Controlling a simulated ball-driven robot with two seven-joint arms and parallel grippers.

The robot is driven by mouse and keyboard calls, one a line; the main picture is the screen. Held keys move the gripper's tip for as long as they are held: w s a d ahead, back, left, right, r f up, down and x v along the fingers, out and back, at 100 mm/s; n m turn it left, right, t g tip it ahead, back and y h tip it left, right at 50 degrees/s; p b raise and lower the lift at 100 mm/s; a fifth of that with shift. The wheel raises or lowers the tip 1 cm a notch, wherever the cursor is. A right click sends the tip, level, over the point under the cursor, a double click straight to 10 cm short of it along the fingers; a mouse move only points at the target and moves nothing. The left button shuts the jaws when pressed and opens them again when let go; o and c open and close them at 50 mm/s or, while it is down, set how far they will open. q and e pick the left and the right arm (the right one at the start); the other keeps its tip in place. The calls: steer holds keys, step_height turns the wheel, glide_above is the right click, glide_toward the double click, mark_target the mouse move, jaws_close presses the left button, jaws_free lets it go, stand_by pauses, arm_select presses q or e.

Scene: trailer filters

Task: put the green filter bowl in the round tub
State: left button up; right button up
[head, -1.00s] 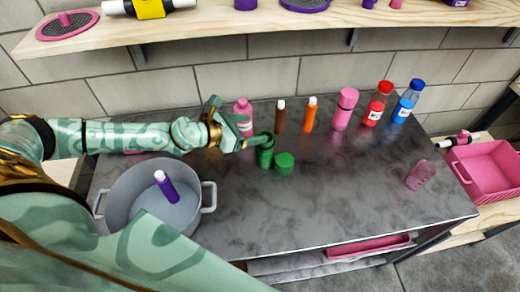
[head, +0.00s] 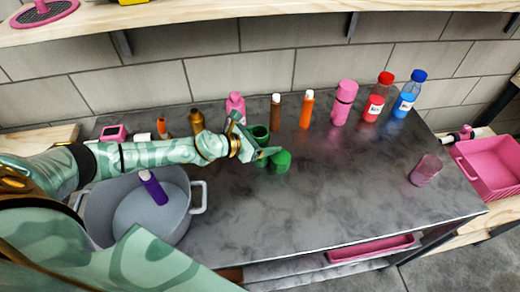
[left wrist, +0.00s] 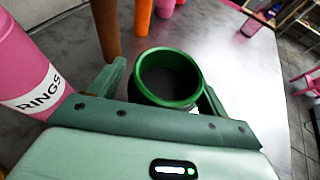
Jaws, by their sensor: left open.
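The green filter bowl (head: 260,132), a dark green cup open at the top, stands on the grey counter. My left gripper (head: 256,141) is open at it, with a finger on either side. In the left wrist view the bowl's round green rim (left wrist: 168,104) faces me between the two fingers (left wrist: 163,94); whether they touch it I cannot tell. The round grey tub (head: 181,218) with two side handles stands at left, partly behind my arm. My right gripper is out of view.
A purple bottle (head: 153,188) is in the tub. A pink bottle (head: 235,104) stands just behind the bowl, its label close to the finger in the left wrist view (left wrist: 28,78). Brown (head: 276,112) and orange (head: 306,110) bottles stand behind. The counter's middle (head: 335,190) is clear.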

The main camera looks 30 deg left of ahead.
arm_select(q)
steer(key=shift+c, duration=0.4)
steer(key=shift+w, duration=0.1)
steer(key=c, duration=1.2)
steer(key=shift+o, duration=0.2)
